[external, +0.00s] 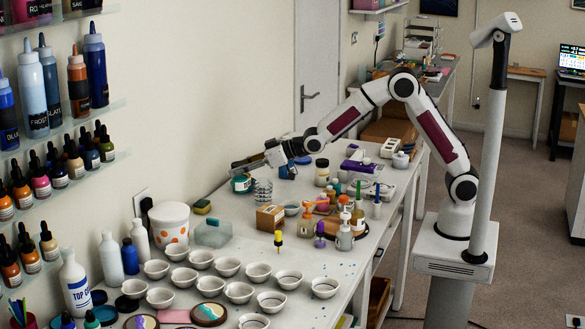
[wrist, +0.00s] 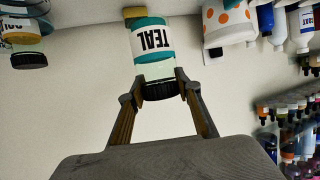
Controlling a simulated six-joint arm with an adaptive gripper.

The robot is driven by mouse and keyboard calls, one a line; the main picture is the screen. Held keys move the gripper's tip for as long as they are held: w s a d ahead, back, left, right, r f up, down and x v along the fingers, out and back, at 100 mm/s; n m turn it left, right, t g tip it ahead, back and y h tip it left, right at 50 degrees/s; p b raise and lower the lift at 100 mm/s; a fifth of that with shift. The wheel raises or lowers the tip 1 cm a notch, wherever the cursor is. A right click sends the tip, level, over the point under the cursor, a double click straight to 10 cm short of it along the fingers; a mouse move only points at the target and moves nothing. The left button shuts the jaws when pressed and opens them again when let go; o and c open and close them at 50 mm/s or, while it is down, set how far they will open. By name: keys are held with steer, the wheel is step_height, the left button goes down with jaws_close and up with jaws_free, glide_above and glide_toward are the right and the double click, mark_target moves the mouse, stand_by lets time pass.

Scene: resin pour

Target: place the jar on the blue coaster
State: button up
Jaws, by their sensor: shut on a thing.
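A teal jar (wrist: 152,45) with a white TEAL label and a black lid is between my fingers in the wrist view. My gripper (wrist: 162,88) is shut on it at the lid. The wrist picture is upside down, so the jar is roughly upright. In the external view the jar (external: 241,184) is at the back of the table, under my gripper (external: 243,166). I cannot tell whether it touches the table. A dark blue disc (external: 98,297) at the front left may be the blue coaster, but I cannot be sure.
A clear glass (external: 263,191) stands close to the jar. A cardboard box (external: 270,217), a white tub with orange dots (external: 169,222) and several white bowls crowd the nearer table. Bottles stand around the middle. A yellow sponge (external: 202,206) lies near the wall.

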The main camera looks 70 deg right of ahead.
step_height(320, 180, up, 7)
steer(key=w+d+m+h, duration=0.3)
steer(key=d+m+h, duration=0.1)
steer(key=d, duration=1.6)
steer(key=w+d+m+h, duration=0.2)
steer(key=d+m+h, duration=0.15)
steer(key=d, duration=1.65)
steer(key=s+d+m+g+h, duration=0.1)
steer(key=s+d+m+h, duration=0.3)
steer(key=d, duration=1.4)
steer(key=shift+n, duration=0.75)
steer(key=shift+s+f, duration=0.2)
steer(key=shift+f, duration=0.7)
steer(key=shift+s+f, duration=0.15)
steer(key=shift+f, duration=0.7)
steer(key=shift+s+f, duration=0.2)
steer(key=shift+f, duration=0.7)
steer(key=shift+f, duration=0.15)
step_height(320, 180, down, 6)
steer(key=shift+f, duration=0.1)
steer(key=shift+f, duration=1.75)
